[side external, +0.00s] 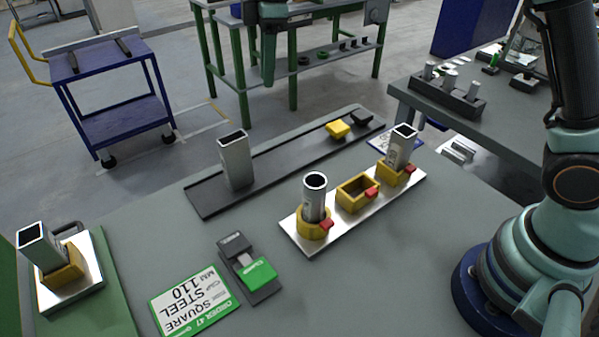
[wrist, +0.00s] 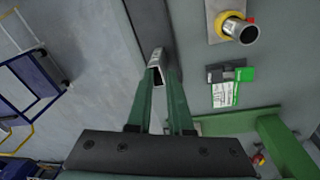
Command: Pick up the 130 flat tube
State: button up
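A grey rectangular steel tube (side external: 235,162) stands upright on the long dark strip (side external: 290,154) in the side view. No length marking is readable on it. In the wrist view the tube (wrist: 157,61) shows between the far ends of the two green fingers. My gripper (wrist: 160,72) is open, with a gap between its fingers. In the side view my gripper (side external: 269,80) hangs at the top, above the tube and apart from it. The fingers overlap there.
A plate (side external: 346,215) carries yellow holders, with a round tube (side external: 314,197) and a rectangular tube (side external: 401,147). A square tube (side external: 40,247) leans in a holder at left. A black-green device (side external: 250,267) and a sign (side external: 194,303) lie in front. Yellow (side external: 337,129) and black blocks sit on the strip's far end.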

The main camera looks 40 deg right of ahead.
aim_at(237, 161)
jog(key=w+a+f+n+g, duration=0.1)
jog(key=w+a+f+n, duration=0.25)
jog(key=a+f, duration=0.25)
jog(key=shift+n, duration=0.45)
jog(key=f, duration=1.2)
jog(key=shift+s+a+f, duration=0.25)
jog(key=shift+s+a, duration=0.05)
jog(key=shift+a, duration=0.1)
grip_shut()
jog(key=shift+r, duration=0.1)
